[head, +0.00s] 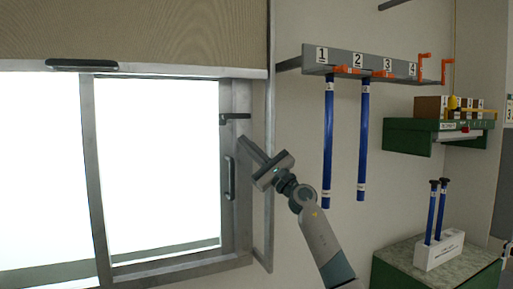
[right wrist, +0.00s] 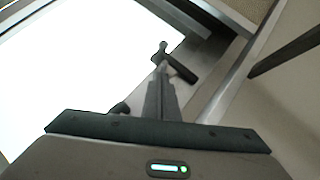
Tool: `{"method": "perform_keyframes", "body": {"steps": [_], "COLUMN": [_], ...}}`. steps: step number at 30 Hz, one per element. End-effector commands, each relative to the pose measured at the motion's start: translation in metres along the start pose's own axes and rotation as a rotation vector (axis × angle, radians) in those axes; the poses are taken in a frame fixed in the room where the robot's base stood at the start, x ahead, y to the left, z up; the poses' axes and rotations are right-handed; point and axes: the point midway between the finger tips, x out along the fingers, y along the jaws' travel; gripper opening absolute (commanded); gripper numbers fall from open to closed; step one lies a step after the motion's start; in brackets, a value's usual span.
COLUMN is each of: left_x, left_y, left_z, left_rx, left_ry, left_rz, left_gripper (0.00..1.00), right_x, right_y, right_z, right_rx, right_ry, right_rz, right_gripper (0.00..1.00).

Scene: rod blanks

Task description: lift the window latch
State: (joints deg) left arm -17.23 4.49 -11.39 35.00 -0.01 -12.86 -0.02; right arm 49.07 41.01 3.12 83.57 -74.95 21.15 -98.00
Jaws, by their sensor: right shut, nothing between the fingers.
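The window latch (head: 234,117) is a small dark lever on the right frame of the window, lying about level in the head view. It also shows in the right wrist view (right wrist: 177,65), just beyond my fingertips. My right gripper (head: 243,140) is shut and empty. Its fingertips are a little below and right of the latch in the head view. In the right wrist view the closed fingers (right wrist: 161,78) point at the latch; I cannot tell whether they touch it. My left gripper is not in view.
A dark vertical handle (head: 229,178) sits below the latch. A blind (head: 150,30) covers the window top. A numbered rack (head: 343,60) with blue rods hangs to the right. A green shelf (head: 410,136) and a white holder (head: 438,251) with rods stand further right.

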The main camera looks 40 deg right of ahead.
Motion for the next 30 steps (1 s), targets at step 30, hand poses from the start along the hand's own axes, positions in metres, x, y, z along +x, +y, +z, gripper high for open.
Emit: {"method": "perform_keyframes", "body": {"steps": [30], "left_x": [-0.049], "left_y": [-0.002], "left_z": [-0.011], "left_rx": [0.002], "left_ry": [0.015], "left_rz": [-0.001], "left_gripper": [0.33], "right_x": [0.053], "right_y": [0.001], "right_z": [0.028], "right_rx": [0.000], "right_ry": [0.000], "right_rz": [0.001], "right_gripper": [0.00]}}
